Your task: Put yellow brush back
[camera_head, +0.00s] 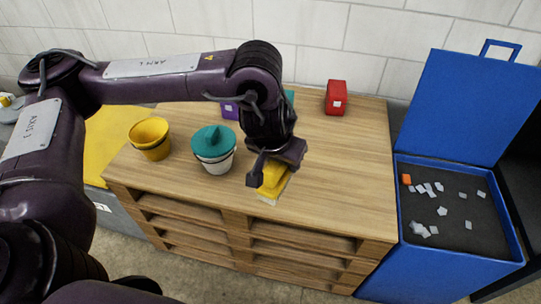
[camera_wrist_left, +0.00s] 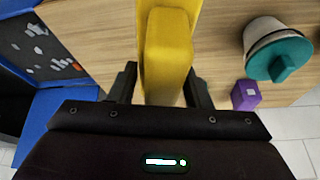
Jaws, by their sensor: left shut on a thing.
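The yellow brush (camera_head: 272,180) is in my left gripper (camera_head: 275,172), over the front middle of the wooden bench (camera_head: 335,165). It has a pale strip along its lower edge. I cannot tell whether that edge touches the bench top. In the left wrist view the brush (camera_wrist_left: 168,55) stands between the two dark fingers of my left gripper (camera_wrist_left: 168,88), which are shut on it. A yellow bucket (camera_head: 151,140) stands at the bench's left end. My right gripper is not in view.
A white bucket with a teal lid (camera_head: 213,146) stands left of my gripper. A purple block (camera_head: 229,110) and a red block (camera_head: 336,98) are behind. An open blue chest (camera_head: 400,230) with pale scraps stands right.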

